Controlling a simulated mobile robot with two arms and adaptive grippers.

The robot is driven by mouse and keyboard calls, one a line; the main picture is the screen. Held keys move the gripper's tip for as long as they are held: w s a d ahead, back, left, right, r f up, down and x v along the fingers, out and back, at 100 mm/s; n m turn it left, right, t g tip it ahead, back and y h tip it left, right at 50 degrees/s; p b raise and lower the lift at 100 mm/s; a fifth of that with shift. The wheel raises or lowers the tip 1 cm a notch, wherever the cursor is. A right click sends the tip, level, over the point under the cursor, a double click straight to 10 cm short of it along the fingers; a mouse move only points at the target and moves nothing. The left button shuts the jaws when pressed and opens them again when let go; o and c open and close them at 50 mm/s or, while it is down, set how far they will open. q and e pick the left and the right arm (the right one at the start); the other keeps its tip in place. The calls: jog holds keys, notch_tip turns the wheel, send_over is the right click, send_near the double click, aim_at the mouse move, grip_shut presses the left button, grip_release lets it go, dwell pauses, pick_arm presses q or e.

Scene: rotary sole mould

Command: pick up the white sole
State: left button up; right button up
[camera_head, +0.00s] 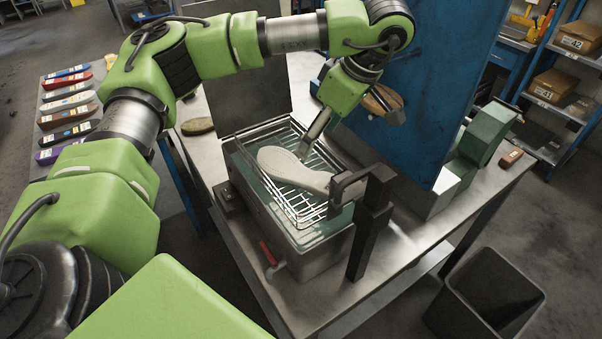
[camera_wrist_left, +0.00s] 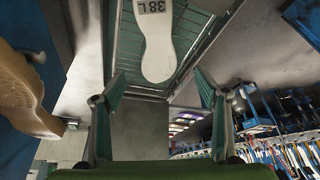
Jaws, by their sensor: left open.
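The white sole (camera_head: 292,168) lies tilted across the wire basket (camera_head: 303,214), which sits in a grey tank of greenish liquid (camera_head: 318,262). In the left wrist view the sole (camera_wrist_left: 157,42) is marked "38L" and points toward the gap between my fingers. My left gripper (camera_head: 314,132) is above the basket's far right side, close to the sole. In the left wrist view its two fingers (camera_wrist_left: 160,84) are spread with nothing between them. The sole seems clear of both fingers. My right gripper is not in view.
A dark bracket (camera_head: 372,215) stands at the tank's near right corner. A blue panel (camera_head: 425,90) rises behind, with a brown foot-shaped form (camera_head: 383,101) near my gripper. Several coloured soles (camera_head: 66,113) lie on a side table. A black bin (camera_head: 487,295) stands at lower right.

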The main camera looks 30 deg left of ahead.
pick_arm(q)
jog(key=p, duration=0.2)
send_over(299, 172)
jog(key=d, duration=0.2)
jog(key=f, duration=0.7)
jog(key=shift+s+d, duration=0.1)
jog(key=shift+s, duration=0.2)
jog(key=shift+w+f+p, duration=0.15)
jog(key=shift+f+p, duration=0.15)
jog(key=shift+f, duration=0.2)
jog(key=p+x, duration=0.2)
jog(key=x, duration=0.1)
jog(key=shift+f, duration=0.35)
jog(key=shift+w+f, duration=0.1)
jog(key=shift+f, duration=0.35)
jog(key=c, duration=1.4)
